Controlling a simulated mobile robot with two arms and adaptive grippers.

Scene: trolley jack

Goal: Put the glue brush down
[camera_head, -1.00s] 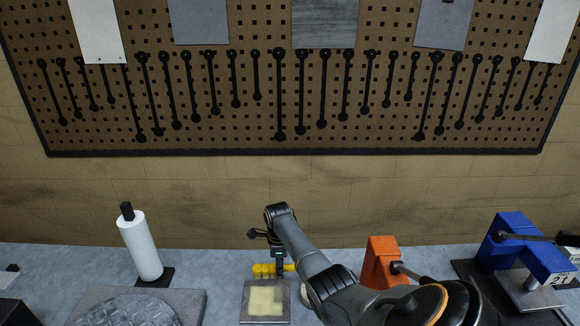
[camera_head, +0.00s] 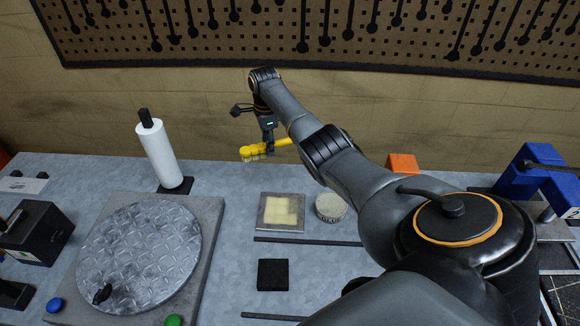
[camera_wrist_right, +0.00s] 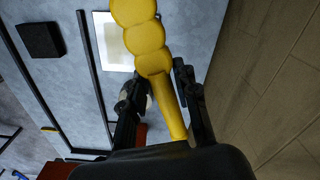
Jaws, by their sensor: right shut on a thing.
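The glue brush (camera_head: 258,151) is yellow, with pale bristles pointing down at its left end. My right gripper (camera_head: 268,151) is shut on the brush's handle and holds it above the back of the table, near the wall. In the right wrist view the yellow brush (camera_wrist_right: 152,50) runs up from between the fingers of my right gripper (camera_wrist_right: 160,100). A square plate with a pale yellow patch (camera_head: 281,211) lies on the table below and in front of the brush. My left gripper is not in view.
A round can (camera_head: 331,207) stands right of the plate. A white roll on a stand (camera_head: 158,154) and a round metal turntable (camera_head: 138,250) are to the left. A black square block (camera_head: 272,275) lies between two dark rails. An orange block (camera_head: 402,164) and a blue press (camera_head: 528,175) stand right.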

